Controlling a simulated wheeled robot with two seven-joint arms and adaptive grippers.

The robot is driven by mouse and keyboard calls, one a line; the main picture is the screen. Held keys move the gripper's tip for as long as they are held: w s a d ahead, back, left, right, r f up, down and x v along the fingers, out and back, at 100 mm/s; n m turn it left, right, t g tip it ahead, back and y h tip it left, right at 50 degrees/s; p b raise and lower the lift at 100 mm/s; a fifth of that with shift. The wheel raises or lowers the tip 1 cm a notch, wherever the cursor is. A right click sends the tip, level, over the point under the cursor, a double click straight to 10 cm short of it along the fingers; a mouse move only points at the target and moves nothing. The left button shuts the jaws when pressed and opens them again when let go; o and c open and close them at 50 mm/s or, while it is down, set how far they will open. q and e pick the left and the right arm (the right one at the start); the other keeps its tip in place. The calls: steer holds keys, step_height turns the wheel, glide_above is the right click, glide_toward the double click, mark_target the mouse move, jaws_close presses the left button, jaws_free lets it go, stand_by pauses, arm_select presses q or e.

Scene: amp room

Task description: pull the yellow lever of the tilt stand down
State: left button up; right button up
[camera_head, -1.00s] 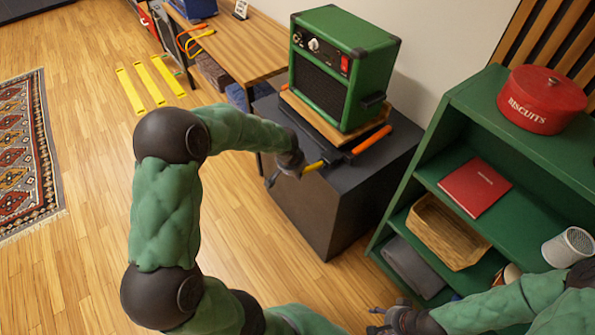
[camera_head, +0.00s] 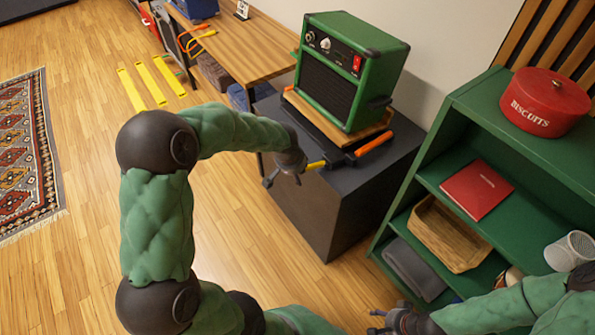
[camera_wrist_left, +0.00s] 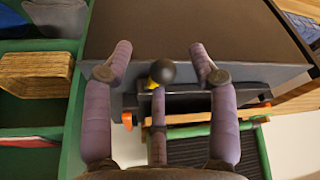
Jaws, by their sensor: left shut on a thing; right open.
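The tilt stand (camera_head: 345,134) sits on a black cabinet and carries a green amp (camera_head: 350,75), which leans back. Its yellow lever (camera_head: 317,165) sticks out at the front left, beside my left gripper (camera_head: 284,174). My left gripper is shut on the lever, though the outer fingers look spread around the knob. My right gripper (camera_head: 380,322) is open and empty at the bottom, by the shelf.
An orange handle (camera_head: 374,142) sticks out at the stand's right. The black cabinet (camera_head: 325,200) has bare top around the stand. A green shelf (camera_head: 450,110) with a red biscuit tin (camera_head: 545,100) stands right. A wooden bench (camera_head: 235,50) stands behind left.

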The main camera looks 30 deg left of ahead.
arm_select(q)
steer(key=v, duration=0.9)
steer(key=shift+w+r, duration=0.2)
steer(key=s+d+f+m+g+h+p, duration=0.1)
steer(key=s+d+f+h+p, duration=0.15)
steer(key=d+f, duration=1.15)
steer(key=s+d+f+g+h+p, duration=0.2)
steer(key=s+d+f, duration=0.8)
steer(key=s+f, duration=0.3)
steer(key=shift+s+f, duration=0.2)
steer(key=shift+f, duration=0.15)
